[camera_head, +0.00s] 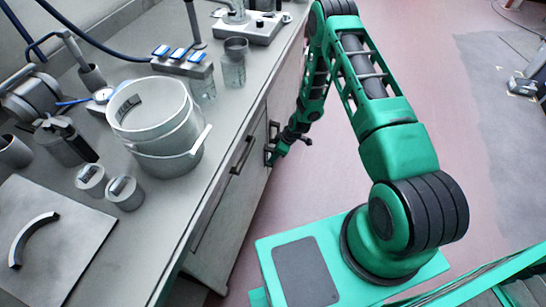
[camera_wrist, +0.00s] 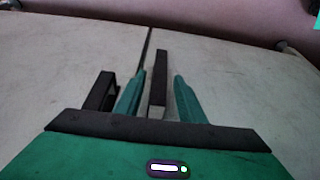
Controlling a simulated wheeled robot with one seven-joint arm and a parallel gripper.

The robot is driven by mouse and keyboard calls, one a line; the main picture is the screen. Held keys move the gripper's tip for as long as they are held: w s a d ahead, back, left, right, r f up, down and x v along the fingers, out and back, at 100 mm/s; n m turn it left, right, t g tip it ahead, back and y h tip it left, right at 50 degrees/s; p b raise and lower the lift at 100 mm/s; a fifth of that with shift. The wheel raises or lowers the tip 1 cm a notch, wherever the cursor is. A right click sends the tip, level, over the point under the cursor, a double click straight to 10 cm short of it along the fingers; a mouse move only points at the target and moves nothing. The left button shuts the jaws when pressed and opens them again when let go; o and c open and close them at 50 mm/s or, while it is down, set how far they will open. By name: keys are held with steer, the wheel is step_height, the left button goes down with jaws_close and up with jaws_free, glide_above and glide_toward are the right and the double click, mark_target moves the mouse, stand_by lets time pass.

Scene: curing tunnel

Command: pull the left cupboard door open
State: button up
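The cupboard under the bench has two pale doors with a dark seam between them in the wrist view. The left door (camera_wrist: 60,75) carries a dark bar handle (camera_wrist: 100,92), left of my left finger; this handle also shows in the head view (camera_head: 242,155). The right door (camera_wrist: 225,75) carries another dark bar handle (camera_wrist: 158,80). My gripper (camera_wrist: 158,98) is open, with its green fingers on either side of the right door's handle and visible gaps to it. In the head view my gripper (camera_head: 273,152) is close to the cupboard front. Both doors look shut.
The bench top (camera_head: 225,120) above holds a large pot (camera_head: 165,130), small lidded jars (camera_head: 125,193), a flat plate (camera_head: 60,240) and glass beakers (camera_head: 233,70). The pink floor (camera_head: 320,185) in front of the cupboard is clear apart from my base and arm.

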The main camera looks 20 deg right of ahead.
steer(key=shift+x, duration=0.95)
jaws_close()
steer(key=shift+d, duration=0.1)
steer(key=shift+s, duration=0.1)
